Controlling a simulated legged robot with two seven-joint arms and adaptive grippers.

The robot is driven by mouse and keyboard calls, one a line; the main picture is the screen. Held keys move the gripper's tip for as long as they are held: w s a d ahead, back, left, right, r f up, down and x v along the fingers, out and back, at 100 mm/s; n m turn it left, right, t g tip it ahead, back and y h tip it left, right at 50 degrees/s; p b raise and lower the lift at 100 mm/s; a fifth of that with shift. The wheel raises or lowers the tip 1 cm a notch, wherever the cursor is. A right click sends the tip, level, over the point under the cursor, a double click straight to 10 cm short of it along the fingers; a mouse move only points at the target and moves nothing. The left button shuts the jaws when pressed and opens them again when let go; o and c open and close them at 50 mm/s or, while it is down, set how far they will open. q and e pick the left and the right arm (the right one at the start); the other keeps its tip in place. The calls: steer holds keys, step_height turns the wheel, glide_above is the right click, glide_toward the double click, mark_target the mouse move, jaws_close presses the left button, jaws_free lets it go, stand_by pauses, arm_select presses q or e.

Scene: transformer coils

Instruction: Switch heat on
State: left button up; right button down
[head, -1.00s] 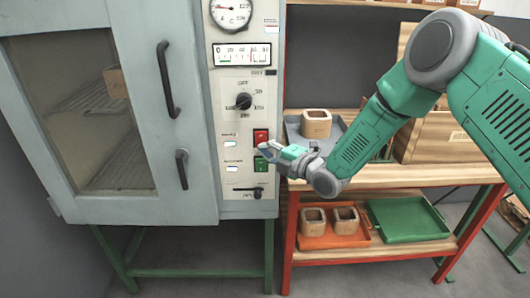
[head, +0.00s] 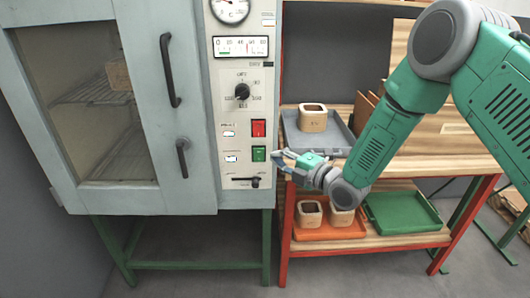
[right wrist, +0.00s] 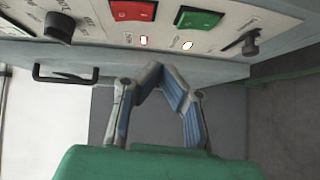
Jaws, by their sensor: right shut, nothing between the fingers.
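The oven control panel (head: 240,95) carries a red rocker switch (head: 258,128) with a green rocker switch (head: 258,154) below it. The right wrist view also shows the red switch (right wrist: 132,10) and the green switch (right wrist: 199,19). Two small lamps beside them look lit there, one reddish (right wrist: 144,42) and one pale (right wrist: 187,45). My right gripper (head: 276,157) is shut and empty, just right of the green switch. In the right wrist view its fingers (right wrist: 167,72) stand apart from the switches. My left gripper is not in view.
A round knob (head: 242,91) sits above the switches and a slider lever (head: 254,182) below. The oven door handle (head: 169,70) is to the left. A wooden bench (head: 400,170) at right holds a grey tray (head: 338,143); orange and green trays (head: 405,213) lie below.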

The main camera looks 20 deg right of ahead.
steer(key=v, duration=0.4)
steer(key=shift+s+f, duration=0.15)
steer(key=shift+s, duration=0.2)
steer(key=s+f+m+g+h, duration=0.6)
steer(key=s+f+m, duration=0.6)
steer(key=s+f, duration=0.6)
steer(key=s+d+f+m+g+h, duration=0.1)
steer(key=s+f+m+g, duration=0.2)
steer(key=s, duration=0.7)
steer(key=s+d+f+m+g+h, duration=0.1)
steer(key=s+m+g, duration=0.4)
steer(key=s, duration=0.6)
steer(key=shift+d+f+m, duration=0.7)
steer(key=shift+f+m, duration=0.3)
steer(key=shift+m, duration=0.2)
